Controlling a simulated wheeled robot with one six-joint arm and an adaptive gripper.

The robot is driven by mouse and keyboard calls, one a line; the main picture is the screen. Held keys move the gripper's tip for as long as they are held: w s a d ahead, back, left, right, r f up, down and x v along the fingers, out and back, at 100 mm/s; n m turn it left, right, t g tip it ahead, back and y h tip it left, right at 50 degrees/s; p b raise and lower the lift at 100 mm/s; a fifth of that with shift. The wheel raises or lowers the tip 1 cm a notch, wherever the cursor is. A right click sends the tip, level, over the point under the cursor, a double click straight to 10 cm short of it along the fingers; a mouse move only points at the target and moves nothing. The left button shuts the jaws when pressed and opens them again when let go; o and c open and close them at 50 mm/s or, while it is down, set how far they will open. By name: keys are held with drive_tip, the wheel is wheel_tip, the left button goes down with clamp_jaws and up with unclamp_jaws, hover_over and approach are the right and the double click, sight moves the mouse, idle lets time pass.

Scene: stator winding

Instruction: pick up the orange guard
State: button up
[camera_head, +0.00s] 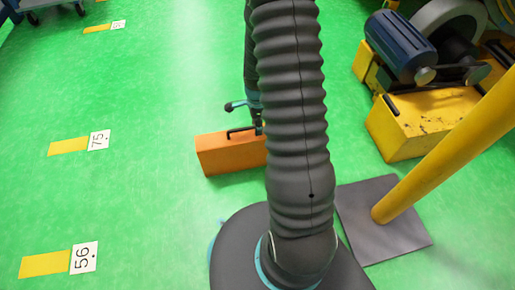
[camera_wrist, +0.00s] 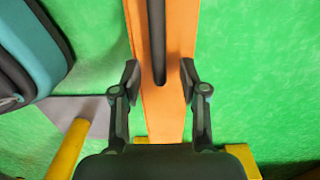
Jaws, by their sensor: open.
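The orange guard (camera_head: 228,155) is a long box on the green floor, with a dark handle (camera_head: 240,130) along its top. In the head view my arm hides its right part. In the wrist view the guard (camera_wrist: 148,118) runs up the picture, and the dark handle (camera_wrist: 157,40) runs along its middle. My gripper (camera_wrist: 160,75) is open, with one finger on each side of the handle, over the guard's edges. I cannot tell whether the fingers touch the guard. In the head view only part of my gripper (camera_head: 257,120) shows, just above the guard.
A yellow post (camera_head: 445,155) on a dark floor plate (camera_head: 375,225) stands at right. Behind it is a yellow machine base (camera_head: 420,120) with a blue motor (camera_head: 402,45). A cart (camera_head: 45,8) is at top left. The green floor at left is clear, with flat number markers (camera_head: 84,257).

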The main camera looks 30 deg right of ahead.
drive_tip(key=shift+f, duration=0.55)
clamp_jaws()
drive_tip(key=shift+r, duration=0.1)
